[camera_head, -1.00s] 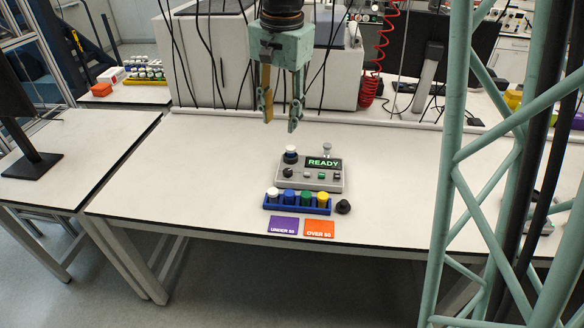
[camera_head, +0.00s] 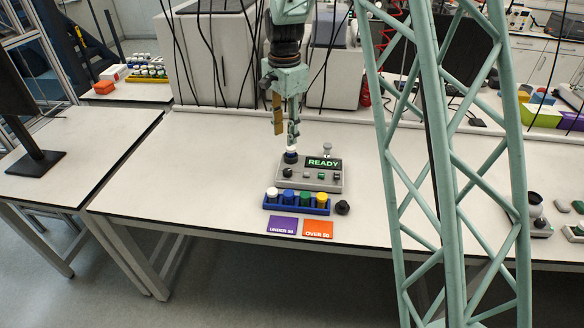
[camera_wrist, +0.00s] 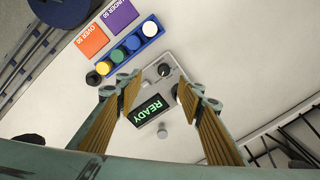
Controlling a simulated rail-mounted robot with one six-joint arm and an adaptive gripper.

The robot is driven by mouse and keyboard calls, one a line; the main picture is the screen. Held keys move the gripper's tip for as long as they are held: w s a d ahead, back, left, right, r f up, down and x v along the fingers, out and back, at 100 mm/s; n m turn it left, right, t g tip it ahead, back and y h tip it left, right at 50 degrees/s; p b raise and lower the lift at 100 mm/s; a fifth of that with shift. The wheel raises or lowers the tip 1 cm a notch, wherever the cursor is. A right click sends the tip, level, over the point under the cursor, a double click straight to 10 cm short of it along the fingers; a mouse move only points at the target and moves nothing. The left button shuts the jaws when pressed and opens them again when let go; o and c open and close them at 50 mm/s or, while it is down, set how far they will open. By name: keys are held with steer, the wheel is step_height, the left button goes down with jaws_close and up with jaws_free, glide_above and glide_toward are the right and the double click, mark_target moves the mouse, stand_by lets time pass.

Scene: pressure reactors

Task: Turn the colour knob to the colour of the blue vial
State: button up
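The grey device (camera_head: 322,181) shows a green READY screen (camera_head: 324,163). A small black knob (camera_head: 287,173) is at the left of its front row; it also shows in the wrist view (camera_wrist: 164,70). A white-capped piece with a dark base (camera_head: 291,155) stands on the device's back left. The blue vial (camera_head: 288,196) stands in the blue rack (camera_head: 296,210) between the white and green vials; it also shows in the wrist view (camera_wrist: 133,43). My gripper (camera_head: 286,131) is open and empty above the back left of the device. The knob's colour setting is too small to read.
A loose black round piece (camera_head: 342,208) sits right of the rack. A purple UNDER 50 card (camera_head: 283,225) and an orange OVER 50 card (camera_head: 318,229) lie in front. A grey post (camera_head: 327,149) rises from the device's back right. The table's left side is clear.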

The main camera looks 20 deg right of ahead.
steer(key=m, duration=0.1)
glide_above(288, 170)
steer(key=shift+f, duration=2.35)
steer(key=shift+f, duration=6.85)
steer(key=shift+c, duration=0.9)
steer(key=c, duration=0.7)
